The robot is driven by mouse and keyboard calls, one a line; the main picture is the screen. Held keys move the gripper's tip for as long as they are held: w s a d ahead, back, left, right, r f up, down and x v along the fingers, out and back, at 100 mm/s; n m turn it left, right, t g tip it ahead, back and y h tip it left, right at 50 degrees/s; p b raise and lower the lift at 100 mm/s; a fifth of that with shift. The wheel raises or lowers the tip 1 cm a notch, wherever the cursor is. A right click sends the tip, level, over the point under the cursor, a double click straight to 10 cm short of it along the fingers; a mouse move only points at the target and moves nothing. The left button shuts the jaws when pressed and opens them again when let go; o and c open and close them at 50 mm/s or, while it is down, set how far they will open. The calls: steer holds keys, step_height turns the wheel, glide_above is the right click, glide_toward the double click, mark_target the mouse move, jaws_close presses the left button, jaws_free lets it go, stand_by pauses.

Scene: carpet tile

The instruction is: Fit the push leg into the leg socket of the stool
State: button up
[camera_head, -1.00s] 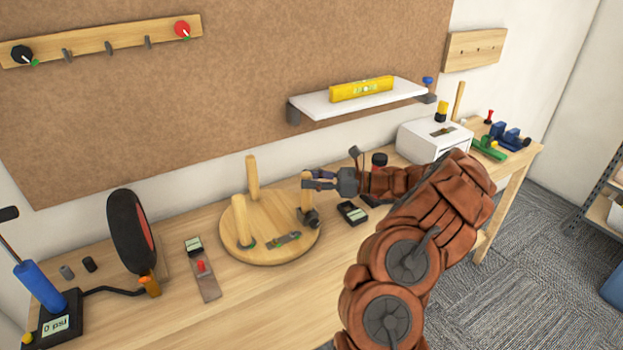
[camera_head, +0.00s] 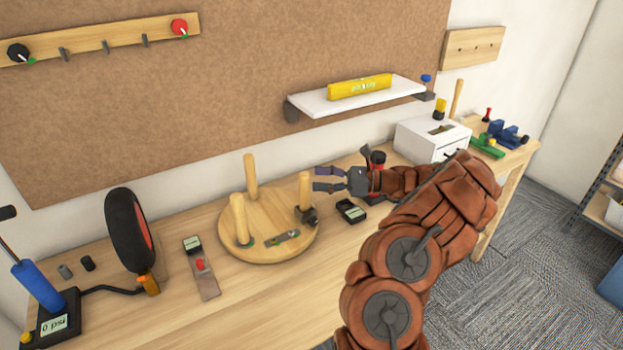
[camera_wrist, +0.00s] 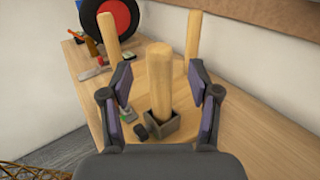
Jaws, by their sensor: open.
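The stool seat (camera_head: 262,256) is a round wooden disc lying on the bench with its legs pointing up. The push leg (camera_head: 305,188), a pale round wooden peg, stands upright at the seat's right side. Its lower end is inside the dark square leg socket (camera_wrist: 172,137), as the wrist view shows; how deep it goes is hidden. Two other legs, one at the back (camera_head: 250,178) and one at the front left (camera_head: 240,218), stand on the seat. My gripper (camera_head: 317,179) is open and empty, just right of the push leg, its fingers apart from it.
A small dark meter (camera_head: 351,211) lies right of the stool, near my wrist. A flat tool with a red knob (camera_head: 201,268) and a wheel (camera_head: 130,231) are to the left. A white shelf (camera_head: 360,98) hangs above. Bare bench lies in front of the stool.

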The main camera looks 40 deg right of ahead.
steer(key=v, duration=0.9)
steer(key=shift+a, duration=0.1)
